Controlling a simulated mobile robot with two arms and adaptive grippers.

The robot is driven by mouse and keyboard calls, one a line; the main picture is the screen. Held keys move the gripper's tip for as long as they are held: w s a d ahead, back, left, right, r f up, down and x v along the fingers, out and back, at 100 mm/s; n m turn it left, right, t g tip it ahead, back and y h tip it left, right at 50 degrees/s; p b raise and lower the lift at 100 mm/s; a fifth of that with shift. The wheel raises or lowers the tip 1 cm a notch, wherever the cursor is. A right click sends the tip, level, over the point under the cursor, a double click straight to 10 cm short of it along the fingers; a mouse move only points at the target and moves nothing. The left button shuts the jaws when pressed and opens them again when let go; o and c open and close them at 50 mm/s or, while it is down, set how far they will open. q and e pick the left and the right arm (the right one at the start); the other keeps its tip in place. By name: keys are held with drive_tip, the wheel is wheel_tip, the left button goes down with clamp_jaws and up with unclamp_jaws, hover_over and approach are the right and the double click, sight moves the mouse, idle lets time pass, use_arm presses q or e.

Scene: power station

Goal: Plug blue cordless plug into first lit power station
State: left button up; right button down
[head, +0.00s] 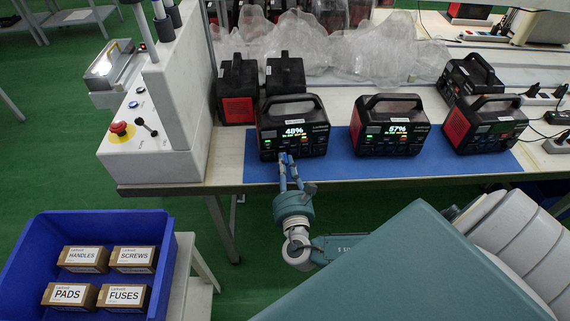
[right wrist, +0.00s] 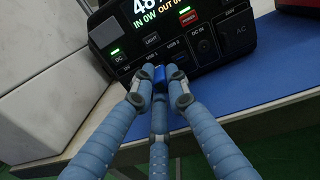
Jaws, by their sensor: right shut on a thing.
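The leftmost power station on the blue mat (head: 340,168) is lit and reads 48% (head: 300,145); its front panel fills the top of the right wrist view (right wrist: 222,28). A second lit station, reading 57% (head: 392,142), stands to its right. My right gripper (head: 288,162) is in front of the 48% station's lower front. In the right wrist view its blue fingers (right wrist: 160,82) are shut on the small blue plug (right wrist: 159,74). The plug is at the panel's lower edge; I cannot tell whether it touches a socket. My left gripper is not in view.
A third station (head: 484,128) stands at the mat's right, with another (head: 470,75) behind it. Two dark units (head: 238,92) stand behind left. A white control box (head: 165,120) with a red button is left. A blue bin (head: 100,228) holds labelled boxes. Clear plastic wrap (head: 330,45) lies behind.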

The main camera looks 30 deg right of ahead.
drive_tip(key=shift+w+d, duration=0.1)
drive_tip(key=shift+w, duration=0.1)
drive_tip(key=c, duration=1.6)
unclamp_jaws()
drive_tip(key=shift+c, duration=0.2)
drive_tip(key=v, duration=1.2)
